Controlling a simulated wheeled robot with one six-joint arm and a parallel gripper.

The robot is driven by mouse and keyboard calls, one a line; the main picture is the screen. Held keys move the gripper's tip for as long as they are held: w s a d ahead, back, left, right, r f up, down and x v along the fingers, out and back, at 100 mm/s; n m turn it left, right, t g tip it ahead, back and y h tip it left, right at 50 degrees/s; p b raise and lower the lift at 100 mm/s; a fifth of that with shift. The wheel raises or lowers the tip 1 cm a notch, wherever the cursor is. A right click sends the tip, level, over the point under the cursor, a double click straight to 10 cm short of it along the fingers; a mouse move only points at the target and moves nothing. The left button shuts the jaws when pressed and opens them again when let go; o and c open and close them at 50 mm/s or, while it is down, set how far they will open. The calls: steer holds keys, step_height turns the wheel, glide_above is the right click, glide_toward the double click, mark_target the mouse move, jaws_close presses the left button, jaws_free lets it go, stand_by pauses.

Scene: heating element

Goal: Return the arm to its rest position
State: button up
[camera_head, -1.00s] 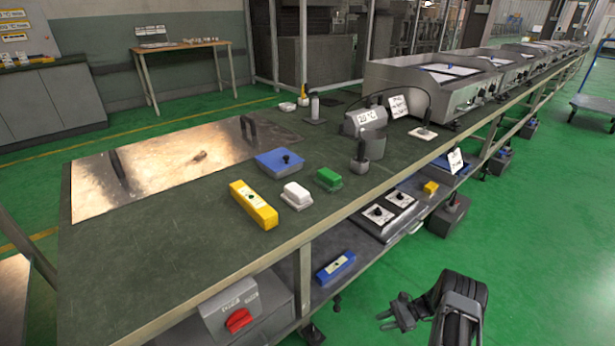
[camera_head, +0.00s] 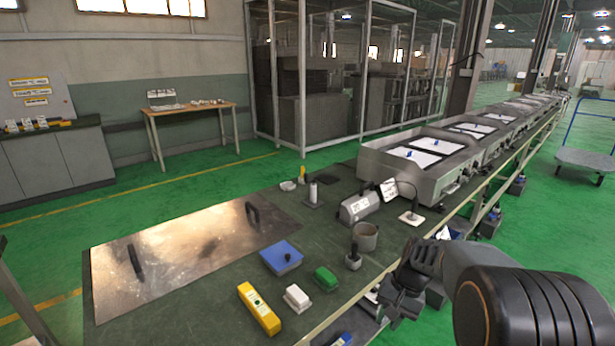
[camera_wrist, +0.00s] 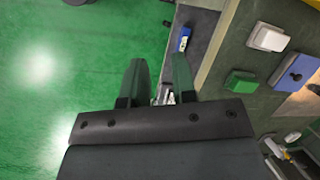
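My arm (camera_head: 510,305) reaches in from the lower right in the head view, bent, with its dark gripper (camera_head: 398,298) beside the front edge of the workbench. In the wrist view my gripper (camera_wrist: 159,78) has its two fingers apart with nothing held between them. Green floor and the bench's lower shelf (camera_wrist: 196,60) show beyond the fingers. The gripper hides part of the bench's front edge and lower shelf in the head view.
The workbench (camera_head: 215,290) bears a metal plate (camera_head: 180,250), a blue box (camera_head: 281,257), a yellow block (camera_head: 259,308), a white block (camera_head: 297,298) and a green block (camera_head: 325,279). A grey cup (camera_head: 365,237) stands farther back. Open floor (camera_head: 555,240) lies right of the bench.

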steer(key=s+a+r+n+t+h+p, duration=0.1)
steer(key=s+r+n+t+p, duration=0.1)
steer(key=s+r+p, duration=0.4)
steer(key=s+a+r+n+t+h+p, duration=0.2)
steer(key=s+r+p, duration=0.4)
steer(key=r, duration=1)
steer(key=shift+n+t, duration=0.5)
steer(key=shift+n, duration=0.2)
